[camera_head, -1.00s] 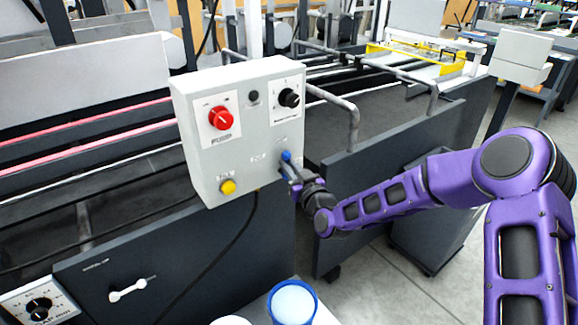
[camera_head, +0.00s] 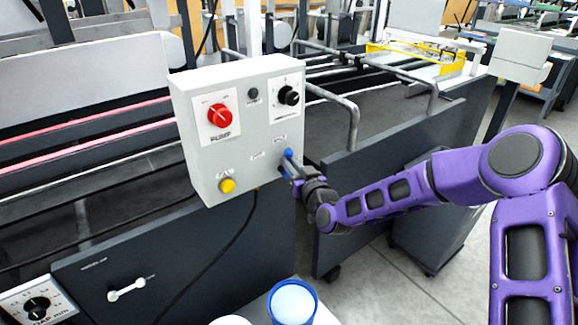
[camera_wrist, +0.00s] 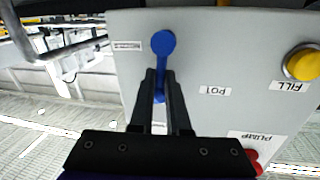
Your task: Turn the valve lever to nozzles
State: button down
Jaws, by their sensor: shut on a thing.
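The blue valve lever (camera_head: 288,153) is at the lower right of the front of a pale grey control box (camera_head: 206,165). In the wrist view the lever (camera_wrist: 163,43) shows a round blue end just beyond my fingertips, with more blue between the fingers. My gripper (camera_wrist: 160,76) is shut on the lever; it also shows in the head view (camera_head: 289,168). A POT label (camera_wrist: 214,90) lies right of the lever in the wrist view, where the lettering is upside down. Another label (camera_wrist: 127,45) at upper left is too small to read. My fingers hide part of the lever.
The box also carries a red PUMP knob (camera_head: 219,115), a black knob (camera_head: 289,96) and a yellow FILL button (camera_head: 227,185). A bent grey rail (camera_head: 343,103) stands right of the box. A blue cup (camera_head: 293,302) stands below. Open floor lies at lower right.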

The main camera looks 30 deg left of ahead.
jog(key=shift+w+d+f+m+g+b, duration=0.2)
jog(key=shift+w+m+g+b, duration=0.25)
jog(key=shift+m, duration=0.7)
jog(key=shift+w+d+f+m+g+b, duration=0.25)
jog(key=shift+m+b, duration=0.45)
jog(key=shift+m, duration=0.4)
jog(key=shift+w+d+f+m+g+b, duration=0.15)
jog(key=shift+w+m+b, duration=0.35)
jog(key=shift+m, duration=0.65)
jog(key=c, duration=0.9)
grip_release()
jog(key=shift+r, duration=0.1)
jog(key=p+v, duration=0.1)
jog(key=v, duration=1.6)
jog(key=shift+s+r, duration=0.2)
jog(key=shift+r, duration=0.1)
jog(key=shift+d, duration=0.1)
